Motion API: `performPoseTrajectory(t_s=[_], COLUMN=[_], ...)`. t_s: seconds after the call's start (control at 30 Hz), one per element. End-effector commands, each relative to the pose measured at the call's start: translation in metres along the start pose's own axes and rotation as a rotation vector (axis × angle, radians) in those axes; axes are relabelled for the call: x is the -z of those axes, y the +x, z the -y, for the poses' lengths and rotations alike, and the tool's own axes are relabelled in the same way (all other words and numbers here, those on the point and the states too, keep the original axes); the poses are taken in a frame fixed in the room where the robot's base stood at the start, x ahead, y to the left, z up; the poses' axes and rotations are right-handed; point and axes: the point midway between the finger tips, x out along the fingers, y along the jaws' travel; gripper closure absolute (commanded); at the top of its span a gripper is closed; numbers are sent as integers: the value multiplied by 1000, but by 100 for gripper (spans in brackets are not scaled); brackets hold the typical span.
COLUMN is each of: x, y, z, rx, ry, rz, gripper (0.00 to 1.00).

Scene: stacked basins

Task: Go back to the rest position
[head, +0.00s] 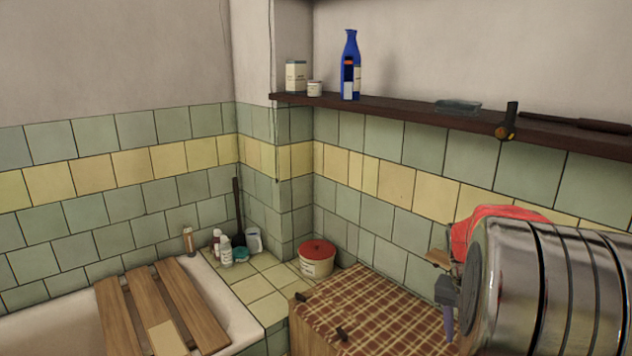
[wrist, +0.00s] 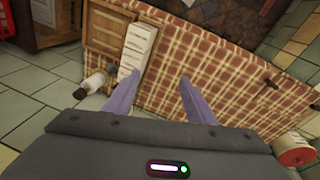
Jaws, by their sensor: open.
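My gripper (wrist: 159,79) shows in the wrist view with its two purple fingers spread apart and nothing held between them. The fingers point over a brown-and-cream checked cloth (wrist: 215,70) on a wooden cabinet. In the head view, part of my gripper (head: 448,322) shows at the lower right, in front of the checked cloth (head: 375,310). I cannot tell its height above the cloth. A large shiny metal cylinder with dark bands fills the lower right of the head view and hides what is behind it.
A red-lidded pot (head: 317,258) stands in the tiled corner. Wooden boards (head: 190,300) lie across a white tub (head: 45,325) at left. A dark shelf (head: 405,112) holds a blue bottle (head: 350,68). A white bottle (wrist: 94,82) is beside the cabinet on the floor.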

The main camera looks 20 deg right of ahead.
Motion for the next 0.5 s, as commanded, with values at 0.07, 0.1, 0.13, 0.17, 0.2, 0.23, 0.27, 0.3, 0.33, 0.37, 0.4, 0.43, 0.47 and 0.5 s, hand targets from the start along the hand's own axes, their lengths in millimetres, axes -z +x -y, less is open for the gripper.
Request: performPoseTrajectory(t_s=[0.07,0.1,0.13,0.17,0.2,0.23,0.27,0.3,0.33,0.37,0.4,0.43,0.47,0.5], x=[-19,-29,-36,-43,-53,-60,-67,-77,-85,-92,-102,-110,-117,-127], y=[-13,-19,-23,-27,-32,-35,-39,-44,-47,-50,-55,-58,-61,-65], z=[16,23,28,33,39,44,48,54,58,62,66,70,73,78], rx=[25,37,45,54,66,75,83,94,103,111,121,129,138,149], ry=[-74,-111,-137,-165,-199,-225,-250,-283,-307,-331,-363,-387,-409,-438], rz=[-17,-24,-30,-36,-44,-51,-58,-67,-72,-79,-89,-96,-103,-113], gripper=[50,50,50,50,50,50,50,50,50,50,50,50,50,50])
